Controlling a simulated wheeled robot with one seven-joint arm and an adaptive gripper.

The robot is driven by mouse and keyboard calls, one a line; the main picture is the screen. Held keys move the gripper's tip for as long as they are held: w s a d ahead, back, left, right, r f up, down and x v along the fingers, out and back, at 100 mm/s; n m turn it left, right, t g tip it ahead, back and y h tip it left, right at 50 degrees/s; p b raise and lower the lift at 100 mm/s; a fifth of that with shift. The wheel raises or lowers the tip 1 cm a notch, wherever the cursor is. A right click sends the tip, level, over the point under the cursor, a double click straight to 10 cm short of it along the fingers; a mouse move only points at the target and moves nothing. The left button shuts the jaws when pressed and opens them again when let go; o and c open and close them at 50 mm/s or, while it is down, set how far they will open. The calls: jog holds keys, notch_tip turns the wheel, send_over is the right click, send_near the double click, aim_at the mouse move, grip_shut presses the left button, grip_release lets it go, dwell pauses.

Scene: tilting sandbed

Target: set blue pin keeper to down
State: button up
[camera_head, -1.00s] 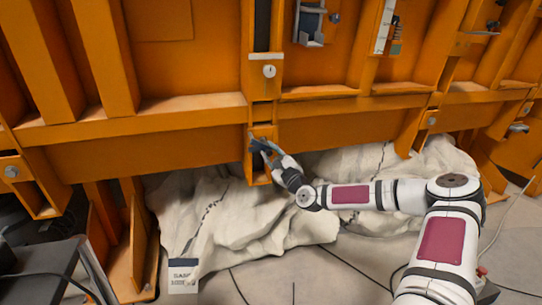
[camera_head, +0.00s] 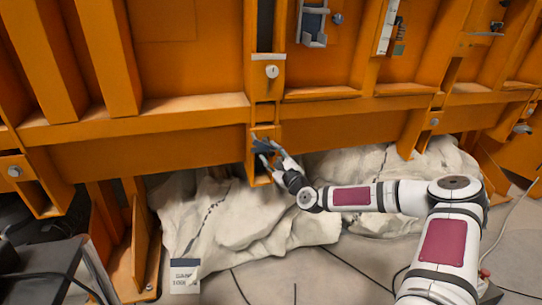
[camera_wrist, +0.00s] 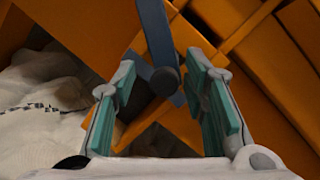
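The blue pin keeper (camera_wrist: 158,35) is a blue-grey bar with a dark round knob near its lower end, seen in the wrist view. It runs down from the top edge, tilted in that picture. In the head view the keeper (camera_head: 262,147) is a small dark shape on the orange post, partly hidden by my fingers. My gripper (camera_wrist: 168,95) is open, with one teal-padded finger on each side of the keeper's knob end. I cannot tell whether either pad touches it. In the head view my gripper (camera_head: 272,150) reaches the post from the right.
Orange beams and ribs (camera_head: 150,118) surround the post. Cream sacks (camera_head: 235,225) lie below, close under my forearm. A grey bracket (camera_head: 312,25) is at upper right. A dark box (camera_head: 45,270) stands lower left.

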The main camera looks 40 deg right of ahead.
jog(key=shift+s+f, duration=0.1)
jog(key=shift+s, duration=0.15)
jog(key=v, duration=1.1)
jog(key=shift+s, duration=0.25)
